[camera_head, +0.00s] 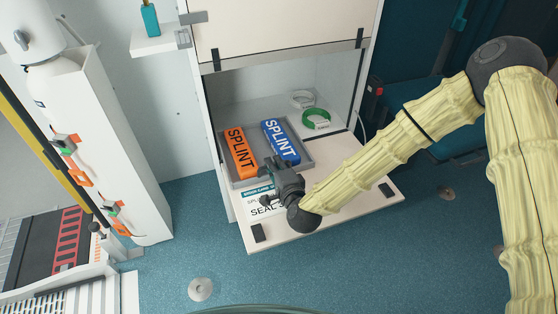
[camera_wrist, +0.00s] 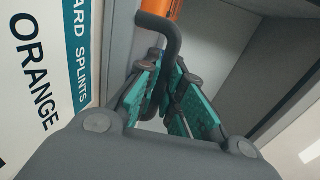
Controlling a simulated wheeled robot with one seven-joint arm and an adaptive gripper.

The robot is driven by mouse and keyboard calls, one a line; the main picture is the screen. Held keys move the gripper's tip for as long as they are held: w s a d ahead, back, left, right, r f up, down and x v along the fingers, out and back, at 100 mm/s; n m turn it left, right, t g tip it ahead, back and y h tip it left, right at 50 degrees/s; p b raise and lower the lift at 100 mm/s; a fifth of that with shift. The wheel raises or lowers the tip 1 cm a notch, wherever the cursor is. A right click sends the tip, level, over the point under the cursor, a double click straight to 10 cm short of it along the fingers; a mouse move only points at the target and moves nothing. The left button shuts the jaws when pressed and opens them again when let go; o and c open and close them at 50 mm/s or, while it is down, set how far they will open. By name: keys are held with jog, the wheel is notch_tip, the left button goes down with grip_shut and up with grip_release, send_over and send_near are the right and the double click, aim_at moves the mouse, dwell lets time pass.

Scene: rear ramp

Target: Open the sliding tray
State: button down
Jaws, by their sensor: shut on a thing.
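The sliding tray (camera_head: 313,162) is a shallow grey tray low in the white cabinet. It holds an orange splint (camera_head: 240,155) and a blue splint (camera_head: 281,141) side by side. My gripper (camera_head: 279,168) is at the tray's front edge, partly hiding it. In the wrist view, my gripper's green-padded fingers (camera_wrist: 166,85) are shut on a dark curved handle (camera_wrist: 172,42). Grey tray walls (camera_wrist: 235,45) and the orange splint's end (camera_wrist: 163,8) show beyond it. How the handle joins the tray is partly hidden.
A white flap (camera_head: 350,202) with dark pads extends in front of the tray; a label (camera_head: 258,200) lies on it, partly covered by my arm. A white column (camera_head: 110,150) stands left. Teal floor in front is mostly clear.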

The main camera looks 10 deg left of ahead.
jog(key=shift+d, duration=0.1)
jog(key=c, duration=1.8)
grip_release()
jog(key=v, duration=1.2)
